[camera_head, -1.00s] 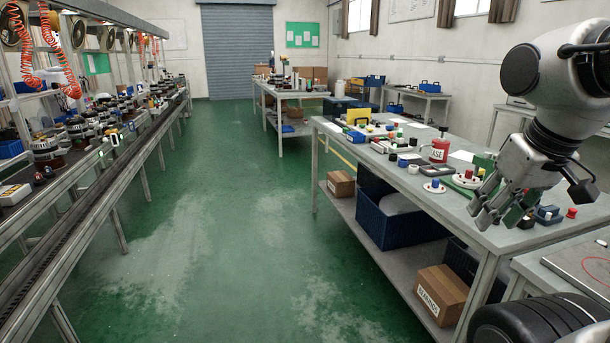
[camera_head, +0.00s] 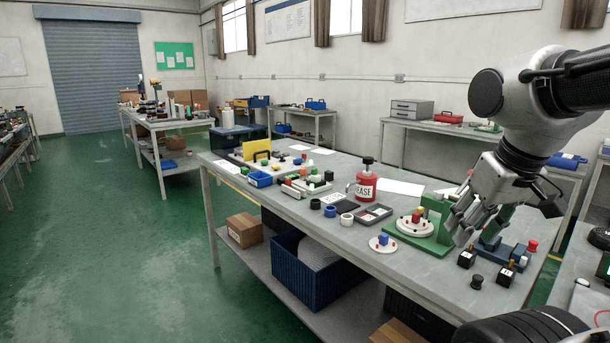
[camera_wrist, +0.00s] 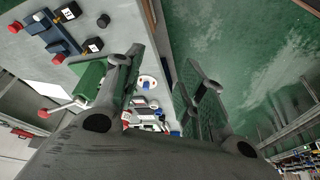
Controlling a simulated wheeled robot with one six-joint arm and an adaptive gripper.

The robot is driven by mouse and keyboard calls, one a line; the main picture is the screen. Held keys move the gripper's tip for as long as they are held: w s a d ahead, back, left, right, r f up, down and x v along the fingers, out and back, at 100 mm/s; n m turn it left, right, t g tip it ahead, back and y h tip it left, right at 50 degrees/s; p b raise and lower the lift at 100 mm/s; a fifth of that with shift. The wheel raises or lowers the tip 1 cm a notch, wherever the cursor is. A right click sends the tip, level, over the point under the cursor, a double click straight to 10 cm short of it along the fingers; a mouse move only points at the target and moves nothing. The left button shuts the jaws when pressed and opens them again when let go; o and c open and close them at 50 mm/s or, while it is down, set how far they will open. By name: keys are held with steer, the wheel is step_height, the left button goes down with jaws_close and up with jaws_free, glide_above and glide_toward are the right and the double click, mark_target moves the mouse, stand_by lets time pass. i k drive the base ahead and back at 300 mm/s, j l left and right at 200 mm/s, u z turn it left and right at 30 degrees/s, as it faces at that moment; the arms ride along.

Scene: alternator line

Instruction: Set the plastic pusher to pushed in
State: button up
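A blue fixture with a red knob (camera_head: 532,246) stands on the right part of the workbench. It may be the plastic pusher, but I cannot tell for sure or read how far in it is. In the wrist view a red knob (camera_wrist: 15,27) and the blue fixture (camera_wrist: 60,42) are at the upper left, outside my fingers. My gripper (camera_head: 468,222) hangs over the bench, in front of the green fixture (camera_head: 432,240) and partly hiding it. In the wrist view my gripper (camera_wrist: 166,65) is open, with nothing between its fingers.
Two small black boxes (camera_head: 467,257) and a black knob (camera_head: 477,282) are near the bench's front edge. A red grease can (camera_head: 366,184), a white disc (camera_head: 383,243) and trays lie further left on the workbench (camera_head: 330,240). Green floor (camera_head: 110,250) is clear at left.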

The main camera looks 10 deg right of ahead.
mark_target(302, 177)
steer(key=i+j+z, duration=0.1)
steer(key=i+j, duration=0.25)
steer(key=i+j+z, duration=0.1)
steer(key=i+j, duration=0.2)
steer(key=i+j+z, duration=0.1)
steer(key=i+j, duration=0.2)
steer(key=j, duration=0.15)
steer(key=i+j+z, duration=0.15)
steer(key=j, duration=0.3)
steer(key=i+j+z, duration=0.1)
steer(key=i+j, duration=0.3)
steer(key=i+j+z, duration=0.1)
steer(key=i+j, duration=0.15)
steer(key=j, duration=0.25)
steer(key=i+j+z, duration=0.1)
steer(key=j, duration=0.4)
steer(key=i+j+z, duration=0.1)
steer(key=i+j, duration=0.2)
steer(key=j, duration=0.2)
